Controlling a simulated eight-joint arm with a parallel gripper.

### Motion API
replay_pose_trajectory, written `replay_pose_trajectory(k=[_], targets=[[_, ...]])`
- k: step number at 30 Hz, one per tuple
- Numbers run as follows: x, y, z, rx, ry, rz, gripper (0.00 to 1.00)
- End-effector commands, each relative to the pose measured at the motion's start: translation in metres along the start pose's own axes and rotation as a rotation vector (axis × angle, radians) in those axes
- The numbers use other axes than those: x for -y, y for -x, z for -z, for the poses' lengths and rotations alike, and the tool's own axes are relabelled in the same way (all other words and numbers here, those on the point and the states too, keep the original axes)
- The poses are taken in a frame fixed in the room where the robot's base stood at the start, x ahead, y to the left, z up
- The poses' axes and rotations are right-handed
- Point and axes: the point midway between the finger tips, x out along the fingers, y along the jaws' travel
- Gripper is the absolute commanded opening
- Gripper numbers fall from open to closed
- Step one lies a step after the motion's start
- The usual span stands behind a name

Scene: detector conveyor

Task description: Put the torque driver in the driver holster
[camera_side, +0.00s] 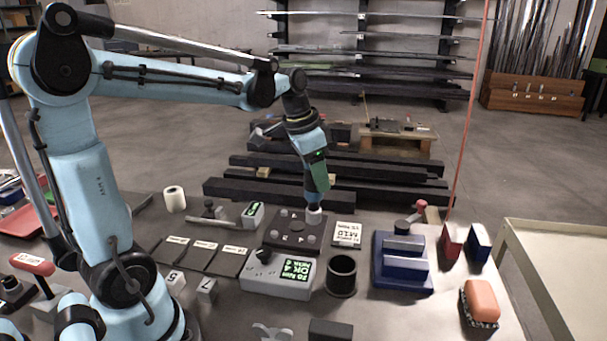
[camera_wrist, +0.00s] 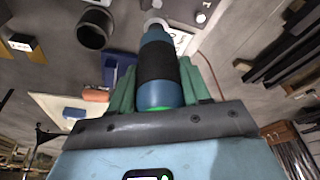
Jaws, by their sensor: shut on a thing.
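The torque driver (camera_wrist: 156,65), a blue cylinder with a black band, is clamped between the green fingers of my gripper (camera_wrist: 160,84). In the side view, my gripper (camera_side: 317,174) points down above the dark square plate (camera_side: 283,241), and the driver (camera_side: 311,198) shows below the fingers. The pale tip is at the plate's right-hand side, over or on a bolt; I cannot tell whether it touches. The driver holster appears to be the black round cup (camera_side: 341,277), standing upright on the table nearer the camera. Its open mouth also shows in the wrist view (camera_wrist: 95,28).
A grey box (camera_side: 257,284) with a lit green display stands left of the cup. A blue stepped block (camera_side: 402,262) stands to its right. A white label card (camera_side: 347,234) lies beside the plate. Dark beams (camera_side: 325,190) lie behind.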

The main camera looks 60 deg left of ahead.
Motion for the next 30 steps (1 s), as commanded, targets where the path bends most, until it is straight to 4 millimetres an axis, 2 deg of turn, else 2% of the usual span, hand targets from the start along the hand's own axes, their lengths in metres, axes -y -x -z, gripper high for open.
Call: replay_pose_trajectory(k=[9, 13, 17, 24, 30], targets=[[-0.088, 0.015, 0.022, 0.000, -0.326, -0.094, 0.00], [-0.115, 0.021, 0.024, -0.002, -0.432, -0.124, 0.00], [-0.127, 0.018, 0.023, -0.003, -0.480, -0.137, 0.00], [-0.128, -0.015, 0.014, -0.003, -0.485, -0.138, 0.00], [-0.128, -0.031, 0.009, -0.003, -0.484, -0.138, 0.00]])
